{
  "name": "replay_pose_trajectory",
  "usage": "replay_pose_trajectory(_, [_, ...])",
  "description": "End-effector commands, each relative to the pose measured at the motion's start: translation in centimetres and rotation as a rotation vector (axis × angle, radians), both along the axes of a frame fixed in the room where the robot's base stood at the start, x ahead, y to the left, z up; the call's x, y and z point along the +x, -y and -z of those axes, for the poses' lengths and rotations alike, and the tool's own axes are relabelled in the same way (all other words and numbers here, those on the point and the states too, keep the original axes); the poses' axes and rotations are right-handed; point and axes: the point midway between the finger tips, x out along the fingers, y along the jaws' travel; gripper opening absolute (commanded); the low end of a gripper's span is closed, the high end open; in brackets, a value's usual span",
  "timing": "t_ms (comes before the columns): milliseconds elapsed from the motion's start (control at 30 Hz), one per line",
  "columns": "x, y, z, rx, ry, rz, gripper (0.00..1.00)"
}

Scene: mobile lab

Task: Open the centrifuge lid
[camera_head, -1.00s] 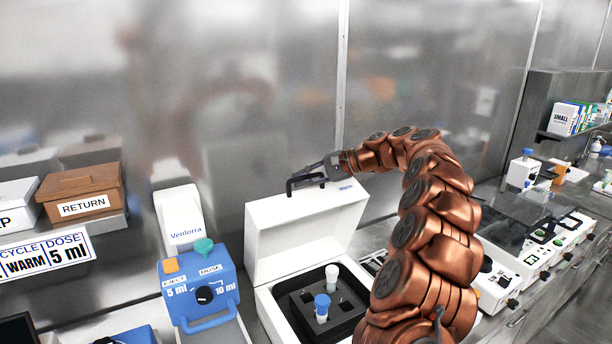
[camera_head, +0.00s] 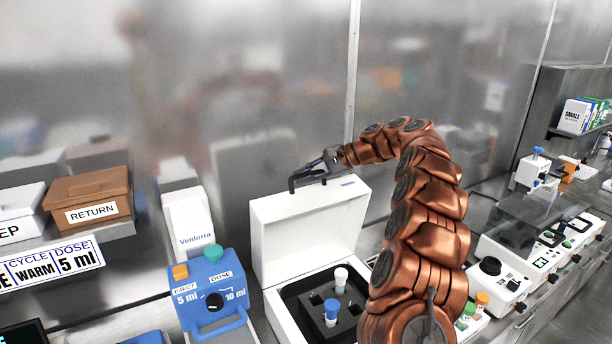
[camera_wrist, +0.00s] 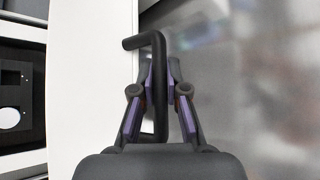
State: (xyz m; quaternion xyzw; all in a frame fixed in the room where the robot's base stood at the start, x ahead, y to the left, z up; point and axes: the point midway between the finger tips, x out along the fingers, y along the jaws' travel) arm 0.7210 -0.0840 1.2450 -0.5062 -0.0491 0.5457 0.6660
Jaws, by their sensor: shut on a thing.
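The white centrifuge (camera_head: 275,318) stands on the bench with its lid (camera_head: 310,231) raised, nearly upright. Inside it is a dark rotor (camera_head: 345,318) holding a blue-capped tube (camera_head: 331,312) and a white-capped tube (camera_head: 341,280). My gripper (camera_head: 318,172) is at the lid's top edge, shut on the dark lid handle (camera_head: 297,181). In the wrist view the handle (camera_wrist: 160,70) passes between the fingers of my gripper (camera_wrist: 160,85), and the lid (camera_wrist: 90,80) lies to the left. Part of the centrifuge's right side is hidden behind my arm.
A blue dosing device (camera_head: 208,295) stands close to the left of the centrifuge. A brown RETURN box (camera_head: 90,197) sits farther left. A metal wall (camera_head: 290,90) is behind the lid. White instruments (camera_head: 505,272) line the bench at right.

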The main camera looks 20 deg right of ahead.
Motion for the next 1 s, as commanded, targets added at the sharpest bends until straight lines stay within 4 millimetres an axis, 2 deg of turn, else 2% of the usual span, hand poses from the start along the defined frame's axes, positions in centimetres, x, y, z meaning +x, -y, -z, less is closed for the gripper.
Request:
replay_pose_trajectory(33, [0.1,0.7,-0.2,-0.001,0.006,0.015,0.00])
replay_pose_trajectory(67, [0.1,0.6,-0.2,-0.001,0.006,0.015,0.16])
replay_pose_trajectory(300, [0.1,0.0,-0.1,-0.001,0.003,0.003,0.39])
replay_pose_trajectory(667, [-0.1,0.2,-0.2,0.000,0.001,0.000,0.39])
replay_pose_trajectory(767, [-0.4,0.9,-0.7,0.000,0.003,0.001,0.39])
replay_pose_trajectory(1000, [-1.9,4.0,-2.6,-0.002,0.005,0.003,0.39])
